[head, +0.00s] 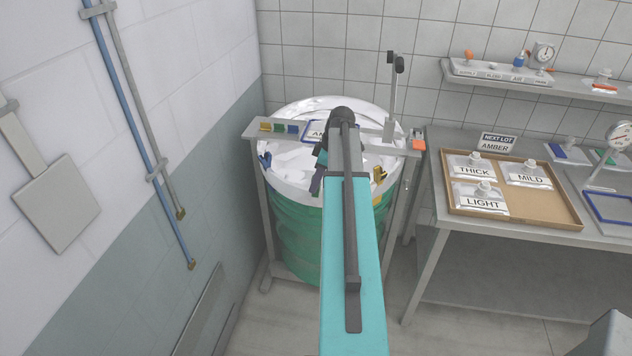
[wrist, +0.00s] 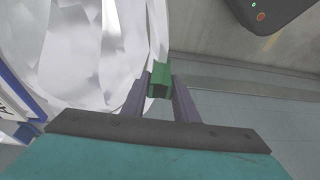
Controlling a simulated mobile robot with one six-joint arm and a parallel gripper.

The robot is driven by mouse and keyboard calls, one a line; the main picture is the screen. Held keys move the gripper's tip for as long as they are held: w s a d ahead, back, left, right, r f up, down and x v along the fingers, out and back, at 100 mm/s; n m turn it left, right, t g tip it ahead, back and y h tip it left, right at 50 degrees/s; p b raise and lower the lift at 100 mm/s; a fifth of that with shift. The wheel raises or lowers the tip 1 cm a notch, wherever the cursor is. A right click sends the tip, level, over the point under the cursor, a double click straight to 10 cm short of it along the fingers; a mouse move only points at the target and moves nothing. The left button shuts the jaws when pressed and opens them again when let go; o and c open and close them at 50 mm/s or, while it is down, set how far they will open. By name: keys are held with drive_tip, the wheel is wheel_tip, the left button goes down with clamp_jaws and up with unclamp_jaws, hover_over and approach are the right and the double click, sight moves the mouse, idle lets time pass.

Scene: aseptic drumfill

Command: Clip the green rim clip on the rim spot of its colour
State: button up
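The green rim clip (wrist: 158,84) is between the two fingertips of my gripper (wrist: 161,86) in the wrist view, and the fingers look closed on it. The white liner and curved edge of the drum lie just left of the clip; whether the clip touches the rim I cannot tell. In the head view my gripper (head: 317,180) points down at the front of the open drum (head: 292,188), partly behind my arm. No green rim spot is discernible.
A bench on the right holds a tray (head: 545,214) of labelled bags. Pipes (head: 140,120) run down the left wall.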

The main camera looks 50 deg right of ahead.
idle(0.3)
drive_tip(key=o, duration=0.6)
drive_tip(key=shift+b+v, duration=2)
drive_tip(key=shift+v, duration=4.95)
drive_tip(key=shift+s, duration=0.1)
